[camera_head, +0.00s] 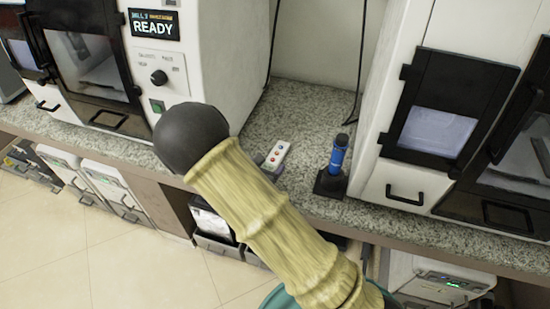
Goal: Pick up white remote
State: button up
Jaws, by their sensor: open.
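The white remote (277,153) has small coloured buttons and rests on the speckled grey counter (303,112), between two white machines. Its lower end is close to a dark shape that my arm partly covers; I cannot tell what that shape is. My arm, tan and ribbed with a black rounded end, crosses the camera view from the lower right to the upper left, in front of the counter. No gripper fingers can be made out in this view, so where my gripper is relative to the remote does not show.
A blue handheld device (338,153) stands in a black holder (330,184) right of the remote. A white machine with a READY display (153,24) is at left; another white machine (415,181) is at right. Drawer-like units (107,182) sit below the counter. Tiled floor (70,255) is clear at lower left.

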aim_at(273, 159)
jog(key=x, duration=0.5)
jog(key=shift+w+a, duration=0.1)
jog(key=shift+w, duration=0.1)
jog(key=shift+c, duration=0.2)
jog(key=c, duration=1.1)
